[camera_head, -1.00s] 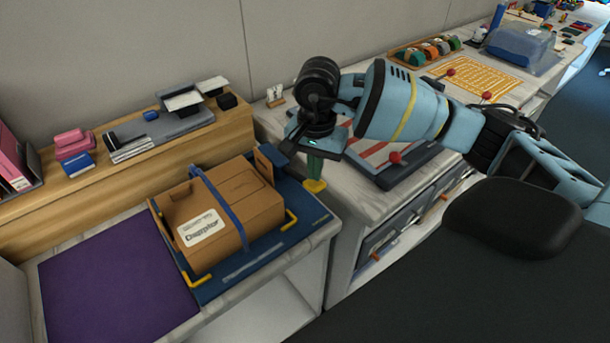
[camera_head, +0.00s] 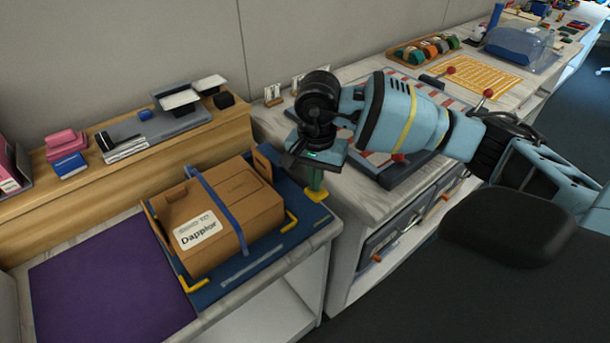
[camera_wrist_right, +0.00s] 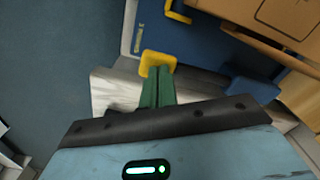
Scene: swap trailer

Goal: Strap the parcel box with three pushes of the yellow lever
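The brown parcel box (camera_head: 232,213) sits on a blue strapping board (camera_head: 262,262), with one blue strap (camera_head: 222,208) across its top. The yellow lever (camera_head: 315,197) is at the board's right side, and its yellow end also shows in the right wrist view (camera_wrist_right: 157,61). My right gripper (camera_head: 315,186) points down at it. Its green fingers (camera_wrist_right: 156,92) are together, with their tips at the yellow end. I cannot tell whether they touch it, and the rest of the lever is hidden. My left gripper is not in view.
A purple mat (camera_head: 105,285) lies left of the board. A wooden ledge (camera_head: 195,150) behind holds small items. The right counter has a red-striped board (camera_head: 385,165) under my arm and a yellow grid mat (camera_head: 480,76). Yellow corner brackets (camera_head: 195,284) stand by the box.

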